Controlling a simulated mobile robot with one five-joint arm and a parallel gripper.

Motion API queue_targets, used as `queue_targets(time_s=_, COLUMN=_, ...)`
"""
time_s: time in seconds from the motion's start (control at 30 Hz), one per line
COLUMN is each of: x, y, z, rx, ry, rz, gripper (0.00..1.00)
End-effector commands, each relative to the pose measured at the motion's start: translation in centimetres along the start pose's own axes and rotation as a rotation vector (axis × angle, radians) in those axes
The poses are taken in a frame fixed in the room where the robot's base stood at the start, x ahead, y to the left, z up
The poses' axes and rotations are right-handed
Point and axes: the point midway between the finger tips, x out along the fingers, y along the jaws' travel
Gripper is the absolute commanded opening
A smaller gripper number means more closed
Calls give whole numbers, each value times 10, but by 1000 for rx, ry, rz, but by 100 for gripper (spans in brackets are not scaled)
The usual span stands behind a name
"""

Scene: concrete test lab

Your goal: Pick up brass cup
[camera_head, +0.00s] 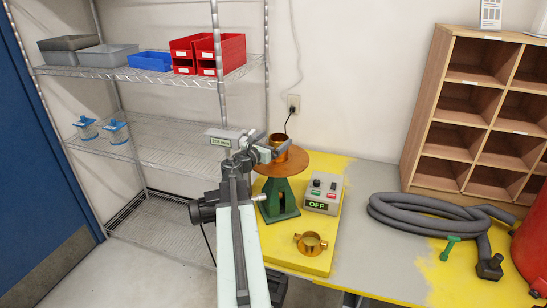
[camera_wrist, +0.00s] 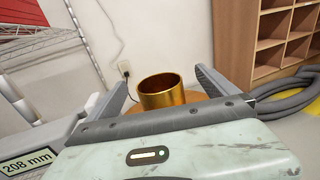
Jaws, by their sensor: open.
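A brass cup (camera_head: 278,138) stands upright on a round copper-coloured disc (camera_head: 296,172) on top of a green pedestal (camera_head: 279,200). My gripper (camera_head: 268,146) is at the cup's height in the head view and partly covers it. In the wrist view the cup (camera_wrist: 161,92) shows its open rim, between the two spread fingers of my gripper (camera_wrist: 162,80). The fingers are open and gaps show on both sides of the cup. The cup's lower part is hidden behind the gripper body.
A brass fitting with side tabs (camera_head: 310,243) lies on the yellow base (camera_head: 300,262). A control box reading OFF (camera_head: 323,193) stands right of the pedestal. A grey hose (camera_head: 420,213) lies further right. A wire shelf (camera_head: 150,75) with bins stands left, wooden cubbyholes (camera_head: 470,110) right.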

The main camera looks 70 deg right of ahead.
Motion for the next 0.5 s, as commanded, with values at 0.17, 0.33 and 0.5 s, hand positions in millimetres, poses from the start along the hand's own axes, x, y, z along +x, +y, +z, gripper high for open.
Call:
queue_targets(time_s=0.17, x=0, y=1, z=-29, rx=0, ry=0, rz=1, gripper=97)
queue_targets(time_s=0.33, x=-1, y=1, z=-38, rx=0, ry=0, rz=2, gripper=97)
queue_targets(time_s=0.5, x=5, y=2, z=-36, rx=0, ry=0, rz=2, gripper=97)
